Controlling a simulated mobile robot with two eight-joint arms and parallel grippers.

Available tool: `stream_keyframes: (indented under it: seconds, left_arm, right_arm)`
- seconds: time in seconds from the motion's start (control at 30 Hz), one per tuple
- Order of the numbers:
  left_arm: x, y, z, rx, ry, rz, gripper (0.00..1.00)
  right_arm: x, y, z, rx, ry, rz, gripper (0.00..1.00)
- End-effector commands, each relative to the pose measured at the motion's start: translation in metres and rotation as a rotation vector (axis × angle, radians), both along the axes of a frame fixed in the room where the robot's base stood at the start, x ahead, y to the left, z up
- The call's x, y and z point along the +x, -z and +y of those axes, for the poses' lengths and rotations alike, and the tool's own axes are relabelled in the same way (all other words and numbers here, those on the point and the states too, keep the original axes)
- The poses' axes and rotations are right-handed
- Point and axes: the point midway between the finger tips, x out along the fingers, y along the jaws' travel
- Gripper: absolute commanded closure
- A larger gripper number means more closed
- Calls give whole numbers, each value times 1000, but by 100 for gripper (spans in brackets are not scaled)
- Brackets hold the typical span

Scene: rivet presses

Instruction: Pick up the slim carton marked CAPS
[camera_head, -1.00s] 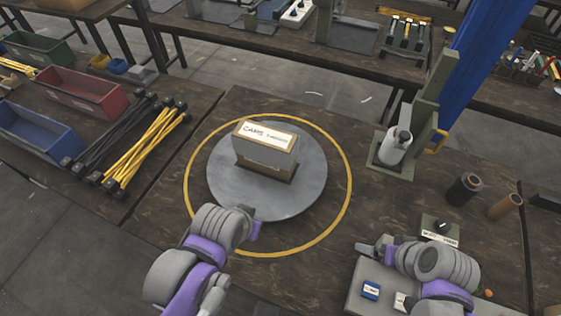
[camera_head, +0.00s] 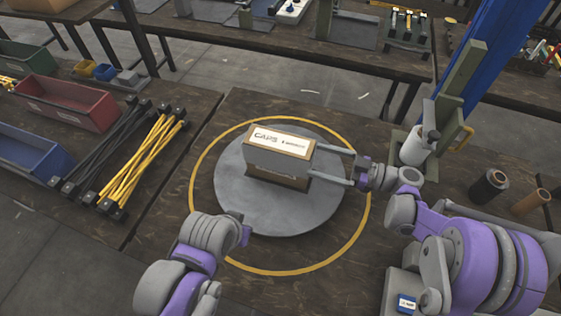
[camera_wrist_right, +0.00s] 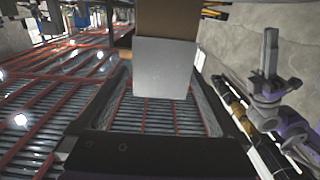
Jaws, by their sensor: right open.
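The slim brown carton (camera_head: 276,164) with a white CAPS label on top stands upright on the round grey disc (camera_head: 250,212). My right gripper (camera_head: 318,164) is open at the carton's right end. Its two long fingers reach toward the carton, one on the far side and one on the near side. In the right wrist view the carton (camera_wrist_right: 165,65) shows a pale end face between the open fingers (camera_wrist_right: 160,92); contact cannot be seen. My left gripper (camera_head: 245,235) is by the disc's near edge, apart from the carton; its jaws are not clear.
A yellow ring (camera_head: 281,272) is marked around the disc. A green-grey press (camera_head: 452,95) with a white cylinder (camera_head: 412,147) stands at the right. Dark and brown cylinders (camera_head: 489,186) stand farther right. Yellow bars (camera_head: 147,160) and a red bin (camera_head: 70,103) are at the left.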

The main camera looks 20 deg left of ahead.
Motion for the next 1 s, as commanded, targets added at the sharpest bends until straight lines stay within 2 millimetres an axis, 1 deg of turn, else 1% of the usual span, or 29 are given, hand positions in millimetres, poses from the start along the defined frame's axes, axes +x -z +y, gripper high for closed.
stream_keyframes:
  seconds: [0.03,0.1,0.2,0.47,0.6,0.7,0.8,1.0]
  left_arm:
    - [0,-1,0,0,0,0,100]
    - [0,-2,0,0,0,-1,100]
    - [1,-4,0,0,0,-1,100]
    - [1,-6,0,0,0,-2,100]
    - [2,-10,0,0,0,-4,100]
    - [2,-11,0,0,0,-4,100]
    - [2,-12,0,0,0,-4,100]
    - [2,-12,0,0,0,-4,100]
  right_arm:
    - [0,-1,9,3,-5,-2,0]
    - [0,-1,22,2,-5,-1,0]
    - [0,-1,37,1,-4,-1,0]
    - [0,-2,58,0,-3,0,0]
    - [-1,-3,80,0,-3,0,0]
    - [0,-3,93,-1,-2,0,0]
    - [0,-3,100,-1,-1,1,0]
    - [0,-2,101,-1,0,1,0]
